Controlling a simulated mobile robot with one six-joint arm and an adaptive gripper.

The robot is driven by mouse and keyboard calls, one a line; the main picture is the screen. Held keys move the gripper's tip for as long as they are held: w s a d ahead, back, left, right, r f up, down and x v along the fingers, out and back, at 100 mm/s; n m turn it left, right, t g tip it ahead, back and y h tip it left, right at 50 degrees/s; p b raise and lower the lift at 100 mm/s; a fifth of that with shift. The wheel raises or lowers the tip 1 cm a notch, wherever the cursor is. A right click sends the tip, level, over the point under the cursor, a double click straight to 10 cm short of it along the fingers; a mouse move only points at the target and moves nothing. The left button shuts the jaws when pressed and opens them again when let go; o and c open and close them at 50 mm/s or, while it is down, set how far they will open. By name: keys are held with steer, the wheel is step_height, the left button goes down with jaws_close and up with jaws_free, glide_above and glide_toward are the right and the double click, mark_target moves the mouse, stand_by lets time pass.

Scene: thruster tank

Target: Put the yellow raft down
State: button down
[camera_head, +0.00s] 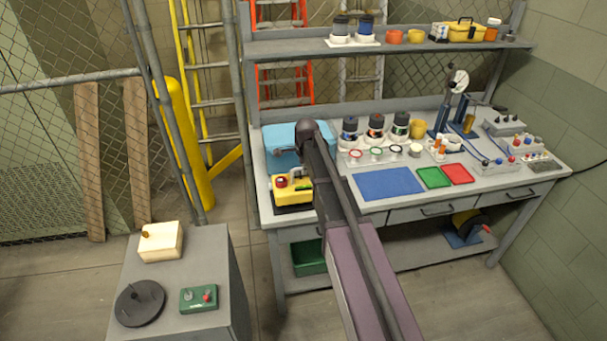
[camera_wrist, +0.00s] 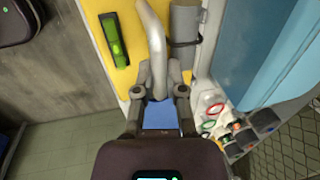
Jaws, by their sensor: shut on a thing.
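The yellow raft (camera_head: 292,198) is at the left front corner of the workbench in the head view, just in front of the light blue tank (camera_head: 280,140). It has a red knob and grey parts on top. In the wrist view the raft (camera_wrist: 97,12) is a yellow deck with a green block and a grey cylinder. My gripper (camera_wrist: 160,92) is shut on the raft's curved grey handle (camera_wrist: 157,45). My arm hides part of the raft's right side in the head view. I cannot tell whether its underside touches the bench. The tank (camera_wrist: 262,50) is close beside it in the wrist view.
The workbench (camera_head: 340,205) holds blue, green and red mats (camera_head: 388,184) and several jars right of my arm. A grey cabinet (camera_head: 190,250) stands at the lower left with a cream box (camera_head: 160,241), a dark disc and a green control box (camera_head: 199,299). A shelf runs above the bench.

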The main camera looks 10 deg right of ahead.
mark_target(302, 179)
steer(key=shift+w, duration=0.55)
steer(key=shift+w+f+b, duration=0.2)
steer(key=shift+f+b, duration=0.1)
steer(key=shift+b, duration=0.05)
steer(key=b+x, duration=0.3)
steer(key=shift+s+f, duration=0.1)
steer(key=shift+s, duration=0.25)
steer(key=c, duration=0.7)
jaws_free()
steer(key=shift+r, duration=0.2)
steer(key=p+v, duration=1.1)
steer(key=shift+s+r+p, duration=0.15)
steer(key=shift+r+p, duration=0.25)
